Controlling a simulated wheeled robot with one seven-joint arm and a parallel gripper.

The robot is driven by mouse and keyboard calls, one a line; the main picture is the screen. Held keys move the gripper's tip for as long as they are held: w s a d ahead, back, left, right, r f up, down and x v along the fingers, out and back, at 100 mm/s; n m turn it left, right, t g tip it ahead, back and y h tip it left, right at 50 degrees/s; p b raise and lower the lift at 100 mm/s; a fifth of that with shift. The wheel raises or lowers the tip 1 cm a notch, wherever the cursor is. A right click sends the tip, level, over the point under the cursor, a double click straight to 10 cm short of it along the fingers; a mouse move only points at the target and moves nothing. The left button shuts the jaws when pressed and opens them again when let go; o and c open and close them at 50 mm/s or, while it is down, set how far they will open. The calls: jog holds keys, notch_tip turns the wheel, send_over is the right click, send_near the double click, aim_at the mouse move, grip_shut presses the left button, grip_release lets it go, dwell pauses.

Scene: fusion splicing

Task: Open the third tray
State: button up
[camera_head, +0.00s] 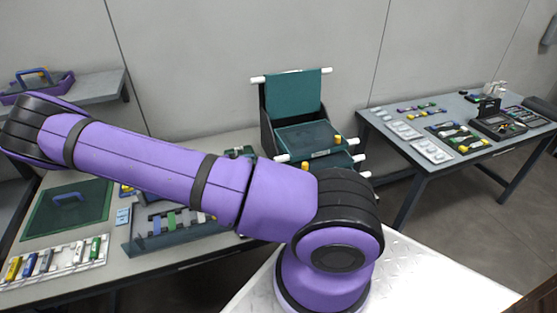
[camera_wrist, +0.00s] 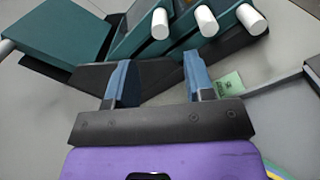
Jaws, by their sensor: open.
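The tray stack is a dark frame (camera_head: 267,107) with teal trays, standing behind my arm in the head view. Its top teal panel (camera_head: 293,93) is raised upright, with a white rod along its upper edge. Below it lies a teal tray (camera_head: 305,136), with more white rod ends under it; my arm partly hides the lower trays. The wrist view shows the stack tilted, with three white rod ends (camera_wrist: 207,20) side by side and a flat teal panel (camera_wrist: 62,36) at left. My gripper (camera_wrist: 158,65) is open and empty, its blue fingers apart, just short of the stack.
A green label (camera_wrist: 230,83) shows beside the right finger. The left table holds a teal mat (camera_head: 88,200), a white rack (camera_head: 60,262) of coloured pieces and a grey holder (camera_head: 138,240). The right table (camera_head: 395,150) carries splicing tools. A purple carrier (camera_head: 50,84) sits on a shelf.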

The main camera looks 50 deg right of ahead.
aim_at(281, 159)
jog(key=x, duration=1)
jog(key=shift+s+r, duration=0.1)
jog(key=shift+s, duration=0.05)
grip_shut()
